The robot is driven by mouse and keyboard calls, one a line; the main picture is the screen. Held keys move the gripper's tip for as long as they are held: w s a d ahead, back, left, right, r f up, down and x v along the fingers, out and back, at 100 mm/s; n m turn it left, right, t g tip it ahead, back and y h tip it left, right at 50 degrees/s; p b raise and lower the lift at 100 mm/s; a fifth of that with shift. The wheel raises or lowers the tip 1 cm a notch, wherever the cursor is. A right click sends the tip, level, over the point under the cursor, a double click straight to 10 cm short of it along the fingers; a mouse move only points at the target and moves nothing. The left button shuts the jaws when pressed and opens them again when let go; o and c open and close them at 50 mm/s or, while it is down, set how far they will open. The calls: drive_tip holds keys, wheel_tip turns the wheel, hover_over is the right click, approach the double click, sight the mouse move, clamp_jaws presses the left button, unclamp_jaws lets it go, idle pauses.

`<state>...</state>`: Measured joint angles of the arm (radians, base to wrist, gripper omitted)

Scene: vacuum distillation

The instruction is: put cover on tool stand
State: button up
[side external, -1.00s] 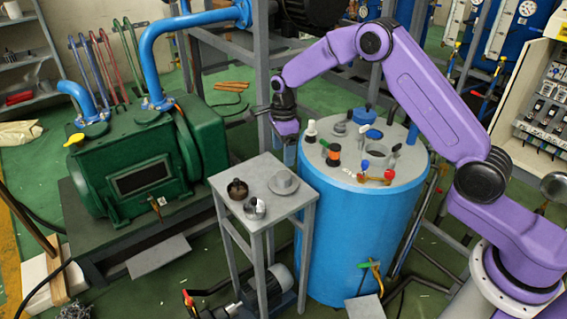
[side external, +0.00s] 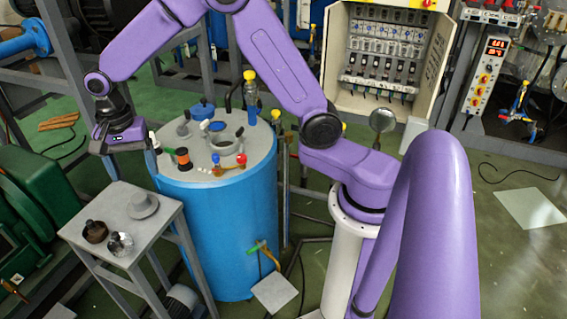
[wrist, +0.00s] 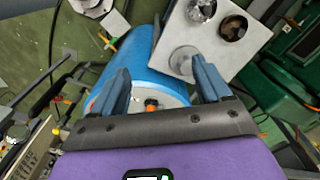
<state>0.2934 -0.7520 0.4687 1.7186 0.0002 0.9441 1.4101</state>
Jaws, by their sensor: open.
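A grey, hat-shaped cover (side external: 142,206) with a wide flange sits on the top of the small grey tool stand (side external: 124,190), near its back right corner. In the wrist view the cover (wrist: 184,60) lies on the pale top of the stand (wrist: 213,52), close to the tip of the right finger. My gripper (side external: 122,152) is above and behind the stand, beside the blue vessel's left rim. Its fingers are apart, and nothing shows between them in the wrist view (wrist: 160,68). It looks clear of the cover.
A dark knobbed part (side external: 94,231) and a shiny metal part (side external: 120,244) stand on the same top. The blue vessel (side external: 222,235) with several fittings on its lid is right of the stand. A green machine (side external: 40,205) is on the left.

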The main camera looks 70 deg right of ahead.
drive_tip(key=s+d+r+n, duration=0.1)
drive_tip(key=s+d+n, duration=0.1)
drive_tip(key=s+n, duration=0.6)
drive_tip(key=s+d+r+n, duration=0.1)
drive_tip(key=s+d+n, duration=0.2)
drive_tip(key=s+n, duration=0.4)
drive_tip(key=s+d+r+n, duration=0.1)
drive_tip(key=s+d+n, duration=0.2)
drive_tip(key=s+n, duration=0.5)
drive_tip(key=s, duration=0.8)
drive_tip(key=shift+s+r+n, duration=0.25)
drive_tip(key=shift+s+n, duration=0.05)
drive_tip(key=shift+s, duration=0.05)
